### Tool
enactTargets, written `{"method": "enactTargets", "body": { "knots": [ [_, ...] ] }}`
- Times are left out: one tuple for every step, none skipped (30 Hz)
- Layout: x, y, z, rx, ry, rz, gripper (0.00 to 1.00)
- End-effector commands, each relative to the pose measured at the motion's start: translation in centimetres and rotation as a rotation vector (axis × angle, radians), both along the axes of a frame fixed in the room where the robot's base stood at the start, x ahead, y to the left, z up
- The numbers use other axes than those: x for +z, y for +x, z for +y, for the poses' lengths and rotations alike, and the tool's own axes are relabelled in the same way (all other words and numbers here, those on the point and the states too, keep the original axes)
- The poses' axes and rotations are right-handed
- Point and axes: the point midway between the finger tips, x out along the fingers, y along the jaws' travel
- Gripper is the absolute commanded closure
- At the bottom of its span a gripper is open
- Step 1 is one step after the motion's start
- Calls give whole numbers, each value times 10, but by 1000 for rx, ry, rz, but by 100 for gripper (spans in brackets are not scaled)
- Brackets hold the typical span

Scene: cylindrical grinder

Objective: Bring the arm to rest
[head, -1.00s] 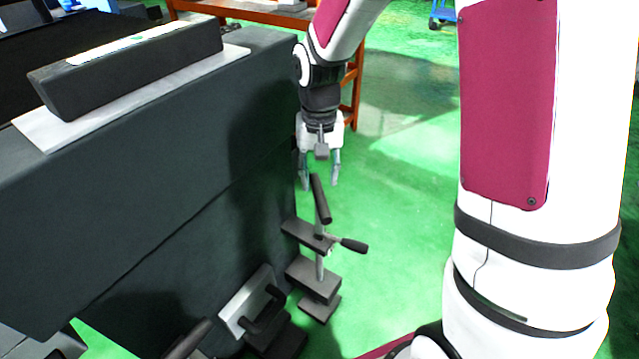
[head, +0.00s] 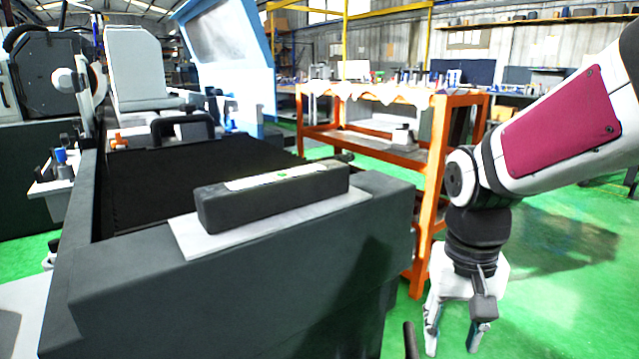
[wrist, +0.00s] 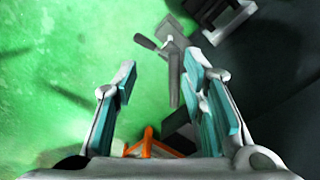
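My gripper (head: 457,335) hangs pointing down at the lower right of the head view, beside the right end of the dark machine (head: 240,285). In the wrist view my gripper (wrist: 165,90) has its two teal-padded fingers spread wide apart with nothing between the pads. Beyond the fingertips is a dark clamp-like fixture with a handle (wrist: 172,72), low by the machine's side. Only the tip of an upright handle (head: 410,340) shows at the bottom edge of the head view.
A dark bar (head: 272,197) lies on a light plate (head: 195,243) on top of the machine. An orange-framed table (head: 430,180) stands behind my arm. A blue machine cover (head: 232,55) rises at the back. Green floor (head: 560,290) is open on the right.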

Motion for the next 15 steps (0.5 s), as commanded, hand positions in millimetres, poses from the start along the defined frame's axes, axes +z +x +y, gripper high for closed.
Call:
{"method": "enactTargets", "body": {
  "knots": [
    [12,-18,0,13,-2,-8,62],
    [18,-29,0,21,-2,-9,62],
    [24,-43,0,31,-3,-7,62],
    [29,-53,1,40,-2,-8,62],
    [33,-64,1,47,-2,-8,62],
    [37,-78,1,57,0,-8,62],
    [40,-89,1,66,1,-7,62],
    [43,-99,1,73,3,-8,62],
    [46,-113,1,83,5,-7,62],
    [48,-123,2,92,7,-7,62],
    [49,-131,2,99,9,-8,62],
    [50,-142,2,108,11,-7,62],
    [50,-149,2,115,13,-7,62],
    [50,-156,2,121,15,-5,62],
    [51,-165,3,127,17,-6,62]
  ]
}}
